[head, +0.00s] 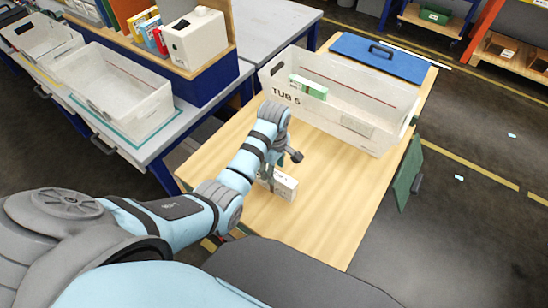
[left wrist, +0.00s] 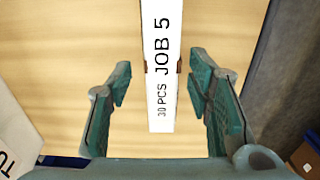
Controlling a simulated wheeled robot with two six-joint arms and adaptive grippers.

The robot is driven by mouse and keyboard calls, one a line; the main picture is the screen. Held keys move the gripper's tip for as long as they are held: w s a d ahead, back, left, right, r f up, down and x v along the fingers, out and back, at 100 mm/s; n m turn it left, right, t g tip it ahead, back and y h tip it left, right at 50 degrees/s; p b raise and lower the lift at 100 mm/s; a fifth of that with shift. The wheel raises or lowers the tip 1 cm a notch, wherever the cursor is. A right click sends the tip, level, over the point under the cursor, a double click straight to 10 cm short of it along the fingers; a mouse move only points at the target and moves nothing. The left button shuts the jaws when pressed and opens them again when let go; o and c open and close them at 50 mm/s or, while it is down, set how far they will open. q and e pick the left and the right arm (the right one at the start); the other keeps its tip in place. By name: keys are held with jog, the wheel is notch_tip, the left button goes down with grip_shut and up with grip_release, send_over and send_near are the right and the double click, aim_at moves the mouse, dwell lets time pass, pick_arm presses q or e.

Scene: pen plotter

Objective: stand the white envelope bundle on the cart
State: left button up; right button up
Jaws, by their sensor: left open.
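The white envelope bundle (head: 284,186) is on the light wooden top (head: 325,205), partly hidden by my left gripper (head: 274,170). In the left wrist view, the bundle (left wrist: 161,45) is a narrow white strip marked "JOB 5" and "30 PCS". It lies between the two open teal fingers of my left gripper (left wrist: 162,82), with a visible gap on each side. The wooden top appears to be the cart's surface. My right gripper is not in view.
A whitish tub marked "TUB 5" (head: 376,103) stands behind the bundle, with a green-and-white pack (head: 308,87) in it. A blue panel with a handle (head: 380,57) lies beyond. Bare wood lies right of the bundle. More tubs (head: 112,88) stand on the left bench.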

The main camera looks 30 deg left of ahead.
pick_arm(q)
notch_tip(320, 180, up, 6)
jog(key=shift+s+f, duration=0.1)
jog(key=shift+f, duration=0.15)
jog(key=shift+f, duration=0.1)
